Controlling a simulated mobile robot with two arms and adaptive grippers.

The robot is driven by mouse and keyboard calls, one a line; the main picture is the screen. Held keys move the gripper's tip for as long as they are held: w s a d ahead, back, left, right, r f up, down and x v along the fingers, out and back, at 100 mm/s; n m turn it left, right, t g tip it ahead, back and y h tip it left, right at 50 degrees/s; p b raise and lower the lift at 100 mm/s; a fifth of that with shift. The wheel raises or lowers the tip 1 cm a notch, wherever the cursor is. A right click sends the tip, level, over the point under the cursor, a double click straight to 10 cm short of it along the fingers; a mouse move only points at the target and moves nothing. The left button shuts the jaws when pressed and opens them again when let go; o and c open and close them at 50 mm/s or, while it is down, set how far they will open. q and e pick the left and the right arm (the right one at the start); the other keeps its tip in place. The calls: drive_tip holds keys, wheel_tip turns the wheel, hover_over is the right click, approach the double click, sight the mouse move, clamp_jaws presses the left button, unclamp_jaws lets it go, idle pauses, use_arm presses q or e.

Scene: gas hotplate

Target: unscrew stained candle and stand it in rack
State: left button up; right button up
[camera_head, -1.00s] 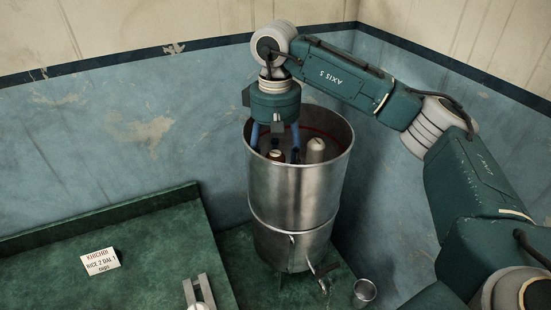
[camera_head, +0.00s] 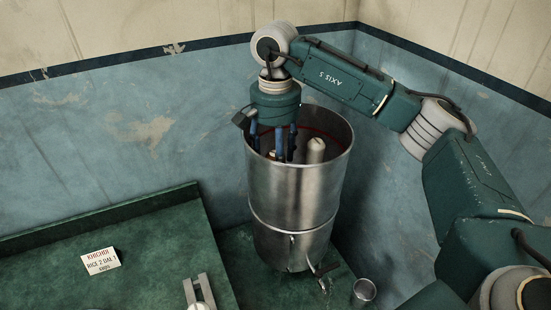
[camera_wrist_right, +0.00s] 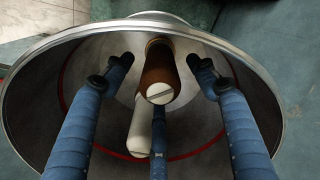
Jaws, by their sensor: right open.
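A steel water filter (camera_head: 298,190) stands upright with its top open. Inside it are a brown stained candle (camera_wrist_right: 158,78) and a white candle (camera_wrist_right: 139,132), both with slotted ends. In the head view the white candle (camera_head: 316,150) shows clearly, while the stained candle (camera_head: 271,154) is mostly hidden by fingers. My right gripper (camera_head: 275,148) points down into the filter. Its blue fingers are open and spread around the stained candle in the wrist view (camera_wrist_right: 160,72), with gaps on both sides. I cannot make out the rack for certain. My left gripper is not in view.
A grey pronged object (camera_head: 205,291) is cut off at the bottom edge. A lettered card (camera_head: 100,261) lies on the green counter (camera_head: 150,240). A metal cup (camera_head: 364,291) stands by the filter's tap (camera_head: 318,270). The filter's rim surrounds my fingers closely.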

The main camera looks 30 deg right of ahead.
drive_tip(key=shift+c, duration=0.5)
drive_tip(key=c, duration=1.1)
drive_tip(key=n, duration=0.5)
drive_tip(key=o, duration=1.2)
drive_tip(key=shift+o, duration=0.2)
drive_tip(key=c, duration=1.5)
drive_tip(key=shift+o, duration=0.2)
drive_tip(key=shift+r, duration=0.15)
